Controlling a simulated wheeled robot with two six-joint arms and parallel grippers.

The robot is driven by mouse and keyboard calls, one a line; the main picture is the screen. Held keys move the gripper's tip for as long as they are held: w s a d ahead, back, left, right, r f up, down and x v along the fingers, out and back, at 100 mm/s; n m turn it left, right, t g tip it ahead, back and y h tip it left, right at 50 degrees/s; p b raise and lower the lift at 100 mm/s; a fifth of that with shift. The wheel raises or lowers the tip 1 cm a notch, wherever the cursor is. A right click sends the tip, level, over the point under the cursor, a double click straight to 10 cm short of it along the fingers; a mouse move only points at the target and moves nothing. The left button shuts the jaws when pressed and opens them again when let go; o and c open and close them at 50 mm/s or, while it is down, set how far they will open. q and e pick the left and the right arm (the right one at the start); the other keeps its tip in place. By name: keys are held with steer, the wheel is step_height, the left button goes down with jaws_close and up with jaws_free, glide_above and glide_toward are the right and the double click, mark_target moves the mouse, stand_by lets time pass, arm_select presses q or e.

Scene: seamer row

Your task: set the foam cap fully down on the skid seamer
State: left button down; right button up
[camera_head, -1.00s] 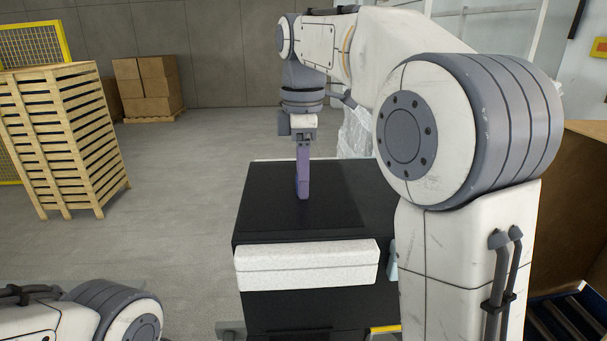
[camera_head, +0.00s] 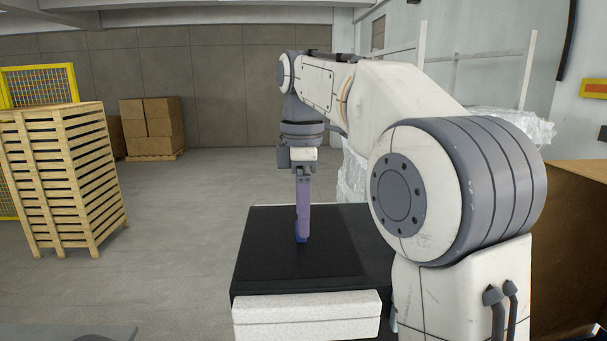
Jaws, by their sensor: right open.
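A black box-like unit (camera_head: 262,262), which I take as the skid seamer, stands in front of me with a flat dark top. A white speckled foam block (camera_head: 307,318), likely the foam cap, lies along its near side, just below the top's front edge; its lower part is cut off by the picture. My right gripper (camera_head: 302,238) is open and points down over the middle of the black top. Its purple fingers are seen edge-on, with blue at the tip. I cannot tell whether the tips touch the top. My left gripper is out of view.
My right arm covers the right side of the unit. A wooden slatted stack (camera_head: 65,180) stands at the left, brown cartons (camera_head: 152,125) at the back. A wrapped load (camera_head: 510,127) and a brown box (camera_head: 575,240) are at the right. The floor (camera_head: 190,215) left of the unit is clear.

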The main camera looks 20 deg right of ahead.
step_height(320, 180, up, 10)
steer(key=p, duration=0.2)
steer(key=shift+f+p, duration=0.15)
steer(key=shift+p, duration=0.25)
